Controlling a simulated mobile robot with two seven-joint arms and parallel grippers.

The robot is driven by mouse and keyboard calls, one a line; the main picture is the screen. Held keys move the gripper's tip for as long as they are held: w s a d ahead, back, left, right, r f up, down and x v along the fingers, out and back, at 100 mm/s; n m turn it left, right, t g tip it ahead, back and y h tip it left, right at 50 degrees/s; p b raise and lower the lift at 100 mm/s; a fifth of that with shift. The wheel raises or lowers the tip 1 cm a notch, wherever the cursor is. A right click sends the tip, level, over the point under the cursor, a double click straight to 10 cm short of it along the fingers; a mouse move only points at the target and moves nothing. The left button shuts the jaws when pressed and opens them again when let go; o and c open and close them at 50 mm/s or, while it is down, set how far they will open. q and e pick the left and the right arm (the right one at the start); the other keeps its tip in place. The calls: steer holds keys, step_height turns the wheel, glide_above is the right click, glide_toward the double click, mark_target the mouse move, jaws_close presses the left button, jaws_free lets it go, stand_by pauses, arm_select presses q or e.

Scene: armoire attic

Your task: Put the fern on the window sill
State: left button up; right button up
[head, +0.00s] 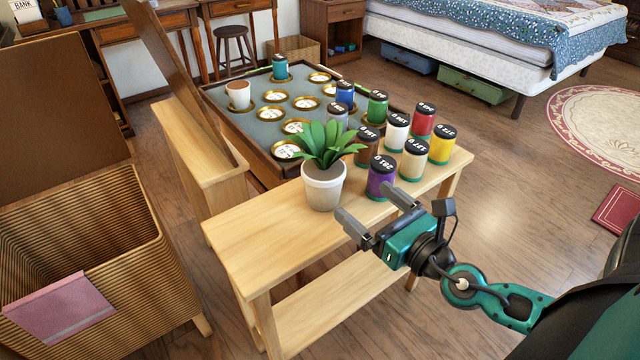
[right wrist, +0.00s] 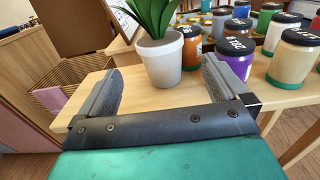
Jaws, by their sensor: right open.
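The fern (head: 324,168) is a leafy green plant in a white pot, upright on a light wooden table. It also shows in the right wrist view (right wrist: 160,58), straight ahead, its pot lined up with the gap between my fingers. My right gripper (head: 365,202) is open and empty, just to the right of and nearer than the pot, with its fingers pointing towards it. I cannot tell whether the fingertips flank the pot. My left gripper is not in view. No window sill can be made out.
Several lidded paint jars crowd the wooden table (head: 265,232) right of the fern, a purple one (head: 380,178) closest. Behind stands a dark tray table (head: 270,125) with gold-rimmed discs and a white cup (head: 238,94). A wicker hamper (head: 95,290) is at left. Floor at right is mostly free.

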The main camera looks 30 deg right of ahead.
mark_target(329, 171)
steer(key=w, duration=0.2)
steer(key=w+p, duration=0.1)
steer(key=w, duration=0.2)
steer(key=shift+w+a+r, duration=0.1)
steer(key=shift+w+a, duration=0.1)
steer(key=shift+w, duration=0.1)
arm_select(q)
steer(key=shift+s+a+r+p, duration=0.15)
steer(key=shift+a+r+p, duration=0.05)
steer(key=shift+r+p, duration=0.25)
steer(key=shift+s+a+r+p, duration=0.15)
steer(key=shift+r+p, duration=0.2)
steer(key=shift+p, duration=0.05)
arm_select(e)
steer(key=shift+w+a, duration=0.2)
steer(key=shift+w, duration=1.3)
steer(key=shift+w+a, duration=0.2)
steer(key=shift+w, duration=1.25)
steer(key=shift+c, duration=0.4)
steer(key=c, duration=1)
steer(key=shift+c, duration=1.4)
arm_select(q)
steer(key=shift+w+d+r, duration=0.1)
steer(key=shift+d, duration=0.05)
arm_select(e)
steer(key=shift+r, duration=0.15)
